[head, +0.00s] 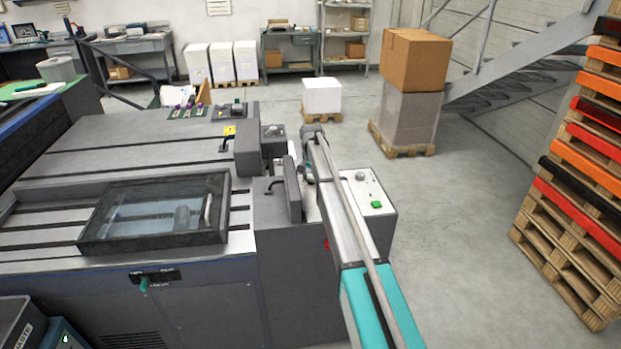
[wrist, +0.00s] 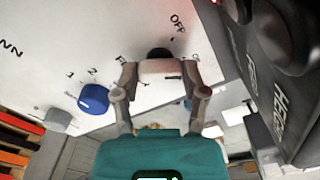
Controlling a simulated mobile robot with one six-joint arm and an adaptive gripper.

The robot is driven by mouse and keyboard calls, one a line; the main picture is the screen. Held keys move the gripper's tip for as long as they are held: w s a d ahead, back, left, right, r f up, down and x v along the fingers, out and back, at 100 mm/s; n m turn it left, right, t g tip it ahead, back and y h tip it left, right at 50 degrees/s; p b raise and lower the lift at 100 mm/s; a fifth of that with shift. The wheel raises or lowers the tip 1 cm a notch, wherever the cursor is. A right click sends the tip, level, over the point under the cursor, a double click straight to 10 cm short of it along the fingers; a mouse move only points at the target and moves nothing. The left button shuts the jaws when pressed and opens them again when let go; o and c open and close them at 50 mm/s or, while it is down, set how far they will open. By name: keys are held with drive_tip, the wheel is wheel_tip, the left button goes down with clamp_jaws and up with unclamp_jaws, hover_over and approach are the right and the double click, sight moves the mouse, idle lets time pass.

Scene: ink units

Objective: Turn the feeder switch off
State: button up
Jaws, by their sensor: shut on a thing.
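A dark rotary knob (wrist: 159,54), apparently the feeder switch, stands on a white panel (wrist: 125,30) in the wrist view. The word OFF is printed above and right of it. A second label to its right is partly hidden by my finger. My gripper (wrist: 160,67) is shut on the knob, with a finger on each side. The fingers hide most of the knob, so I cannot tell which way it points. In the head view my arm reaches away over the machine's right end, and the switch cannot be made out there.
A blue knob (wrist: 94,99) marked 1 and 2 and a grey knob (wrist: 57,121) sit left on the panel. A dark housing (wrist: 285,70) is close on the right. In the head view, stacked pallets (head: 575,180) and boxes (head: 408,90) stand right, with open floor between.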

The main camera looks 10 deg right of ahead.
drive_tip(key=shift+n, duration=0.4)
drive_tip(key=n, duration=1.1)
idle(0.5)
drive_tip(key=o, duration=1.1)
drive_tip(key=shift+o, duration=0.2)
